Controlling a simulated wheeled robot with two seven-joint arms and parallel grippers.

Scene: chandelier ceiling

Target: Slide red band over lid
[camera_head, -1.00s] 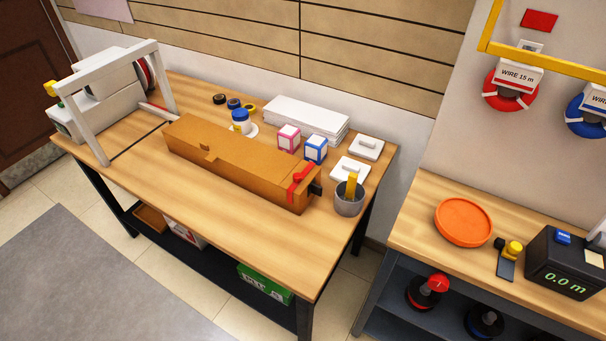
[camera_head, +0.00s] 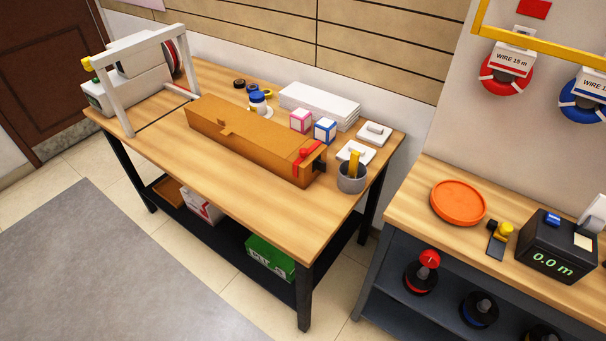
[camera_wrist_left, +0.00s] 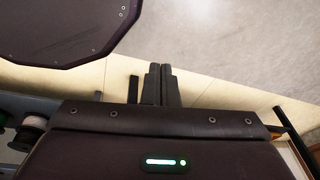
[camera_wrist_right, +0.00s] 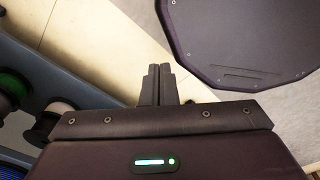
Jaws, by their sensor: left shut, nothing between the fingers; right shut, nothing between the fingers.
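A long brown box with a closed lid (camera_head: 245,135) lies on the wooden table in the head view. A red band (camera_head: 303,160) sits at the box's right end; I cannot tell how far it wraps around. A dark piece (camera_head: 319,163) shows beside it at that end. My left gripper (camera_wrist_left: 160,70) is shut and empty in the left wrist view, above the floor. My right gripper (camera_wrist_right: 159,71) is shut and empty in the right wrist view, also above the floor. Neither gripper shows in the head view, and both are away from the box.
The table (camera_head: 232,188) also holds a white frame machine (camera_head: 130,85), pink and blue cartons (camera_head: 325,130), white slabs (camera_head: 320,103) and a grey cup (camera_head: 351,178). A second bench at right bears an orange dish (camera_head: 458,202) and a black meter (camera_head: 556,246). Floor in front is clear.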

